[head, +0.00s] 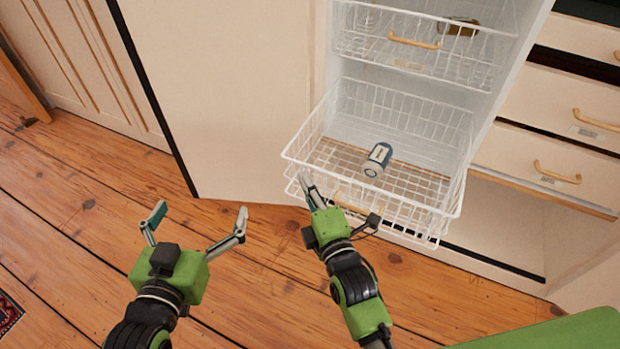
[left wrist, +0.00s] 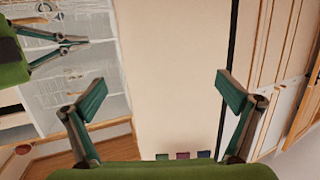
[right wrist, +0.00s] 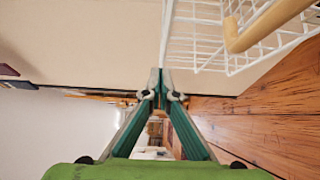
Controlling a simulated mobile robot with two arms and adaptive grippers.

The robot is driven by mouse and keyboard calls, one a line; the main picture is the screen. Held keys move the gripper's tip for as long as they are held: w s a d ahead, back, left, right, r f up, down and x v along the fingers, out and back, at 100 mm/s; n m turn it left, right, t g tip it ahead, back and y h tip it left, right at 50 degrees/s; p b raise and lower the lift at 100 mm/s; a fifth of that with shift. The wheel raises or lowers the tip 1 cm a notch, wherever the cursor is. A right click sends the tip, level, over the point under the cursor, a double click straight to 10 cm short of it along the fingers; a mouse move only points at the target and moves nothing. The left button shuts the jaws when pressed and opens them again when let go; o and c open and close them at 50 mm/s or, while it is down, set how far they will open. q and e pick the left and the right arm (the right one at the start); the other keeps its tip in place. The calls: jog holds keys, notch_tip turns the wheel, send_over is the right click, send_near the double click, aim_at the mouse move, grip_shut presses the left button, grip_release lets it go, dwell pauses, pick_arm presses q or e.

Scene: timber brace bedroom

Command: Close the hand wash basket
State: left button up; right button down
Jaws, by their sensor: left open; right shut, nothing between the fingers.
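The lower white wire basket (head: 460,190) is pulled out of the tall cabinet, with a dark and white can (head: 377,160) lying in it. The basket has a wooden handle on its front, seen close in the right wrist view (right wrist: 262,26). My right gripper (head: 308,182) is shut and empty at the basket's front left corner; whether it touches the wire I cannot tell. In the right wrist view its closed fingertips (right wrist: 160,85) are left of the handle. My left gripper (head: 200,218) is open and empty above the floor, left of the basket; its spread fingers (left wrist: 153,95) face a plain cream panel.
An upper wire basket (head: 420,58) with a wooden handle sits in the cabinet and holds a brownish item (head: 458,27). Drawers with wooden handles (head: 556,173) stand at the right. The plank floor (head: 60,190) at the left is clear.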

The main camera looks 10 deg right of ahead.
pick_arm(q)
jog(key=shift+w+d+r+t, duration=0.15)
jog(key=shift+r+t, duration=0.25)
jog(key=shift+r, duration=0.35)
jog(key=shift+w+d+r+t, duration=0.15)
jog(key=shift+r+t, duration=0.25)
jog(key=shift+r, duration=0.3)
pick_arm(e)
jog(key=shift+w+d, duration=0.55)
jog(key=shift+w, duration=0.15)
jog(key=shift+w, duration=0.1)
